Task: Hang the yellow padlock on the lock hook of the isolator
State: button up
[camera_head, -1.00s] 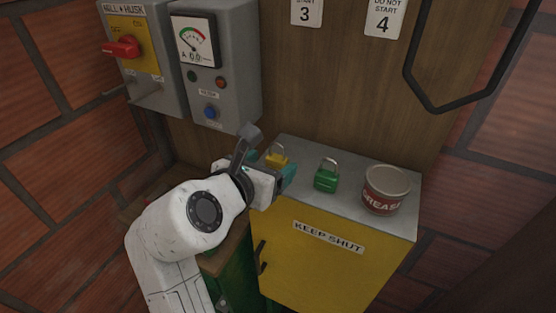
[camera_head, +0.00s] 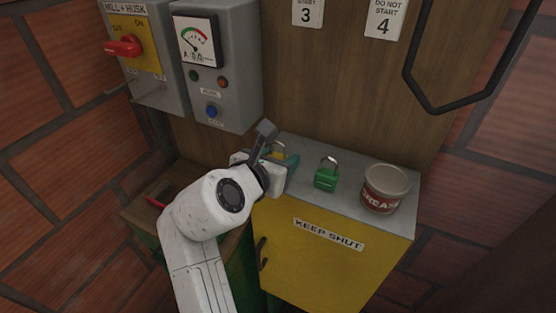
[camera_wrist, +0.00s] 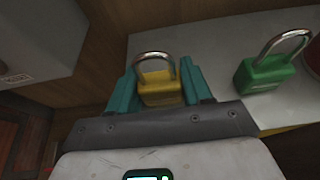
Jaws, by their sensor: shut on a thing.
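The yellow padlock (camera_wrist: 160,88) is between the two teal fingers of my gripper (camera_wrist: 160,90) in the wrist view, its metal shackle pointing up and away. My gripper is shut on its body. In the head view the padlock (camera_head: 279,152) is partly hidden by my gripper (camera_head: 280,165), at the left end of the cabinet top. I cannot tell whether it still touches the surface. The isolator (camera_head: 140,48), a grey box with a yellow plate and a red rotary handle (camera_head: 123,46), hangs on the wall at upper left. Its lock hook is too small to make out.
A green padlock (camera_head: 326,174) stands right of my gripper, and a grease tin (camera_head: 384,188) beyond it on the yellow cabinet (camera_head: 300,250). A grey meter box (camera_head: 215,70) hangs beside the isolator. A bent dark bar (camera_head: 435,108) is at upper right.

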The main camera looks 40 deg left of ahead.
jog(key=c, duration=0.3)
jog(key=shift+r, duration=0.15)
jog(key=shift+c, duration=0.2)
